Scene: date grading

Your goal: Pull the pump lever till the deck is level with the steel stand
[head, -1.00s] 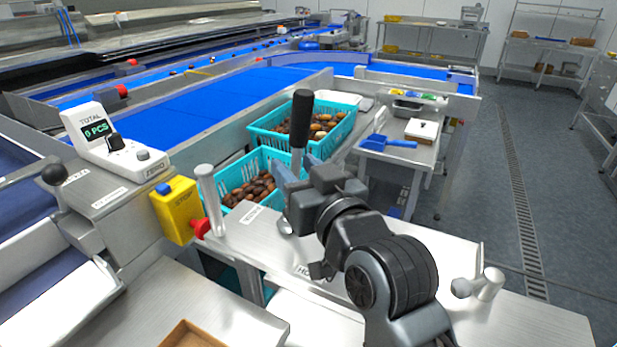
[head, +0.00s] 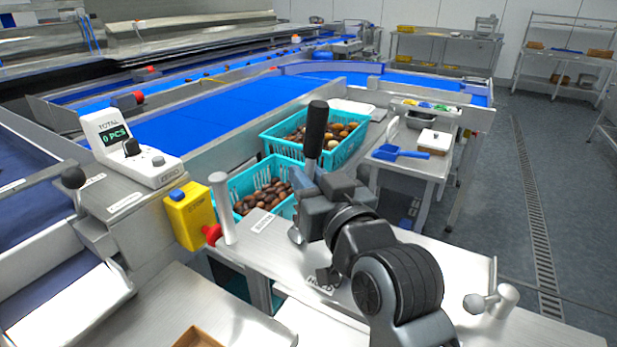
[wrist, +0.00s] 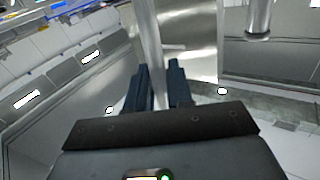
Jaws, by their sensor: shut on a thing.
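The pump lever is an upright metal rod with a black grip (head: 315,130), standing in front of the teal crates in the head view. My gripper (head: 304,186) is shut on the rod below the black grip. In the wrist view the rod (wrist: 149,35) runs between the two dark fingers of my gripper (wrist: 159,85). The lever leans only slightly. A steel top (head: 445,262) with a label lies below my gripper. I cannot tell for sure which surface is the deck and which the steel stand, or their relative heights.
Two teal crates (head: 268,138) of dates stand behind the lever. A yellow stop box (head: 190,215) and a steel post (head: 222,205) are to the left. A side table with a blue scoop (head: 400,152) is to the right. Open floor (head: 500,190) lies beyond it.

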